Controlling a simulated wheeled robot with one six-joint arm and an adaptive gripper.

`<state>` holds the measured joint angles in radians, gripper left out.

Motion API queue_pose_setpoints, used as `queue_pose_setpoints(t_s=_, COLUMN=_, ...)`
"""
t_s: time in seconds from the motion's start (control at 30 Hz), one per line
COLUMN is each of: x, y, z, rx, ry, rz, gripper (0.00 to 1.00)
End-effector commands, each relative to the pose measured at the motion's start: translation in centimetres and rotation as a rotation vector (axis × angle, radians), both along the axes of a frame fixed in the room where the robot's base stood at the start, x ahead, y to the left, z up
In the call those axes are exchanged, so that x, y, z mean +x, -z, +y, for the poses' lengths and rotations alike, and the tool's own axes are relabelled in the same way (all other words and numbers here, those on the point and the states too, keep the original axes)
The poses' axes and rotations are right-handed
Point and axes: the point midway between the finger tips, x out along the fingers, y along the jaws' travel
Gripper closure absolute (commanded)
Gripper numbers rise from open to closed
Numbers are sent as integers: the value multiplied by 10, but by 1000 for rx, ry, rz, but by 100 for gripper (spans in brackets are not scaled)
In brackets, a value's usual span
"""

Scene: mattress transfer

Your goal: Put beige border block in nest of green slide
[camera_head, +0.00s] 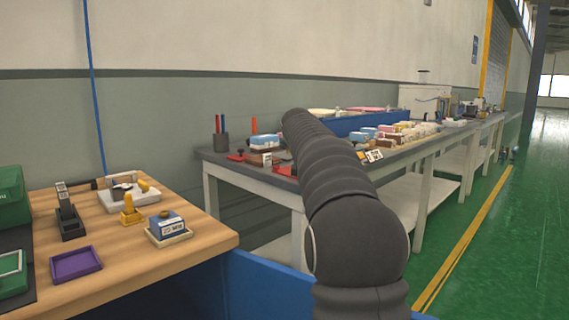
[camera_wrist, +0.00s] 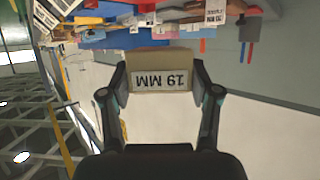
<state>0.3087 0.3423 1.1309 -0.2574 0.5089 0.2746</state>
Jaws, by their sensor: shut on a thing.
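My gripper (camera_wrist: 160,95) is shut on a beige block (camera_wrist: 160,58) with a white label reading "19 MM", upside down in the wrist view. The two fingers press on its left and right sides. In the head view the gripper and block are hidden behind my dark arm. A green-rimmed tray (camera_head: 12,268) lies at the lower left edge on the wooden table, partly cut off. I cannot tell whether it is the green slide. No nest is clearly visible.
The wooden table (camera_head: 215,240) holds a purple tray (camera_head: 76,263), a blue labelled block (camera_head: 167,224) on a pale base, a yellow piece (camera_head: 131,211), a black stand (camera_head: 68,215) and a green box (camera_head: 12,196). A grey-topped bench (camera_head: 225,160) with many blocks runs along the wall.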

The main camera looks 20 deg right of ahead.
Motion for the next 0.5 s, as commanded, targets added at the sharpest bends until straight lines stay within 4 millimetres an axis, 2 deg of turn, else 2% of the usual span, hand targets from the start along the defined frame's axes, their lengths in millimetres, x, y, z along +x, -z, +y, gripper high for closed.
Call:
queue_pose_setpoints(t_s=0.03, x=7, y=5, z=6, rx=1, ry=-4, rz=1, gripper=75)
queue_pose_setpoints(t_s=0.2, x=18, y=12, z=15, rx=-1, ry=-4, rz=-1, gripper=75)
queue_pose_setpoints(t_s=0.27, x=19, y=16, z=16, rx=0, ry=-5, rz=-1, gripper=75)
queue_pose_setpoints(t_s=0.5, x=19, y=46, z=17, rx=0, ry=-5, rz=-1, gripper=75)
